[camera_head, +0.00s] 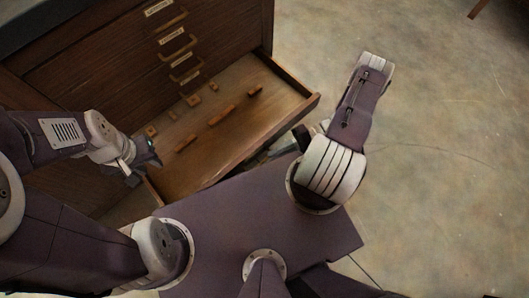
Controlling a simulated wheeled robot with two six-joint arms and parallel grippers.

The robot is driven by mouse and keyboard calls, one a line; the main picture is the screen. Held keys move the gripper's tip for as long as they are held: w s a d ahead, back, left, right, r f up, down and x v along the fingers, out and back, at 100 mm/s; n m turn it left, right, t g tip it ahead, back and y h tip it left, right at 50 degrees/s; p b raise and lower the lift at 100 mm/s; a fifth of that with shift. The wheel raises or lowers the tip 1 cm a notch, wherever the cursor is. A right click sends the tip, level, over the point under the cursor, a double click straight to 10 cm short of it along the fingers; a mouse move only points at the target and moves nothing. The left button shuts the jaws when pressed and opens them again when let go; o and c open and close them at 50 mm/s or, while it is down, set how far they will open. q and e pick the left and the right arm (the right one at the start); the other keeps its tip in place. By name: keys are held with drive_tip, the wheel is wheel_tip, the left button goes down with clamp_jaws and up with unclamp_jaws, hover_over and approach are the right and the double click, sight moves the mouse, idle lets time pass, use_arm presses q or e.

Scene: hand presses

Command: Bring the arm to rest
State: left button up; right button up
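My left arm comes in from the left, bent, and its gripper (144,163) is at the left side of an open wooden drawer (228,138). Its fingers are small and dark here. I cannot tell whether they are apart or together, and I see nothing clearly held. My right arm (352,112) is folded to the right of the drawer, with its upper link pointing away from me.
The drawer juts out of a dark wooden cabinet (110,62). Several small wooden pieces, one a bar (222,115), lie in it. Closed drawers with brass handles (178,43) are above. Open concrete floor (450,170) lies to the right.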

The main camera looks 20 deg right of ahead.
drive_tip(key=v, duration=0.2)
drive_tip(key=shift+d, duration=0.3)
drive_tip(key=shift+r, duration=0.1)
